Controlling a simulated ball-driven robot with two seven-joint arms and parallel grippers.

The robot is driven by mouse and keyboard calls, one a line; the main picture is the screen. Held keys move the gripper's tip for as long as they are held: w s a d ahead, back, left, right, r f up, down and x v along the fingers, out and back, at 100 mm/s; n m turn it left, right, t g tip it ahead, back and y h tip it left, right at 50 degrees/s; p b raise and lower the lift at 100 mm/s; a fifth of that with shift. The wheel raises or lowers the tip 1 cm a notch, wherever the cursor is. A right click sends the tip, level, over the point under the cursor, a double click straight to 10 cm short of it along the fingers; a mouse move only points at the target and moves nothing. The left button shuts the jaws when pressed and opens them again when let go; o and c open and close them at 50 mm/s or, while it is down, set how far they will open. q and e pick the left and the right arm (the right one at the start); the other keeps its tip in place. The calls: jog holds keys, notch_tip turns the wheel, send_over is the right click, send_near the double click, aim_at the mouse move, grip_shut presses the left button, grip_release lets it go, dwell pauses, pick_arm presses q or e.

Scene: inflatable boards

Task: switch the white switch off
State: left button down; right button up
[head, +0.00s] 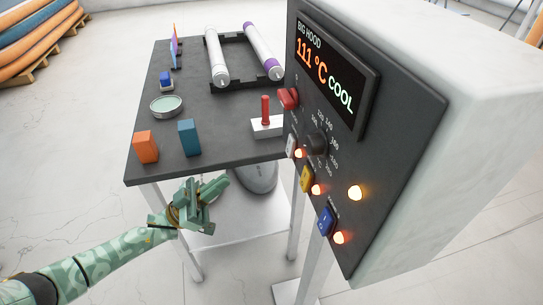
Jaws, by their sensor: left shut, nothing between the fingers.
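The white switch (291,145) sits on the dark front panel (375,170) of the control box, on its left edge below the red knob or button. An orange lamp (298,153) beside the white switch is lit. My left gripper (222,187) is shut and empty, in front of the table's near edge. It is to the left of the panel and lower than the white switch, clear of it. The switch's exact tilt is too small to tell. My right gripper is not in view.
A yellow switch (306,179) and a blue switch (326,220) sit below the white one, each with a lit lamp. A black dial (316,144) is close to its right. The dark table (225,135) carries blocks, rollers and a red-handled lever (265,112).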

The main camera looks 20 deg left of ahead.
aim_at(288, 146)
pick_arm(q)
jog(key=shift+w+d, duration=0.1)
jog(key=x, duration=0.4)
jog(key=f+x, duration=0.1)
jog(key=x, duration=0.2)
jog(key=d+x, duration=0.1)
jog(key=x, duration=0.3)
jog(key=shift+w+d+f, duration=0.15)
jog(key=shift+w+d, duration=0.15)
jog(key=shift+w, duration=0.2)
jog(key=shift+w+d, duration=0.3)
jog(key=shift+d, duration=0.15)
